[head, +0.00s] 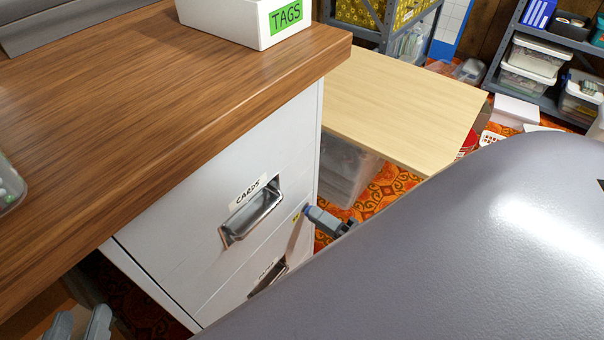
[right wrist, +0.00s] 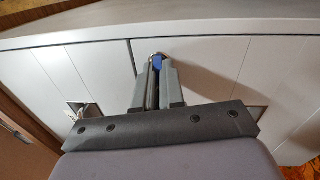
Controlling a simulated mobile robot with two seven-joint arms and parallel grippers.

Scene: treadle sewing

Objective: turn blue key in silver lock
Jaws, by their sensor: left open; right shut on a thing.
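The blue key (right wrist: 157,63) shows between the fingertips of my right gripper (right wrist: 158,68) in the right wrist view. My right gripper is shut on it, at the face of a white drawer cabinet (head: 190,250). A bit of the silver lock (right wrist: 152,55) shows just beyond the key; the fingers hide most of it. How far the key is in or turned I cannot tell. In the head view my right gripper (head: 310,212) is at the cabinet's right side, beside the drawer handles. My left gripper (head: 78,326) is open and empty at the bottom left.
A wooden top (head: 150,90) overhangs the cabinet. The CARDS drawer handle (head: 252,212) and a lower handle (head: 267,277) are on its front. A pale table (head: 400,105) stands behind. A white TAGS box (head: 235,20) is on the wooden top.

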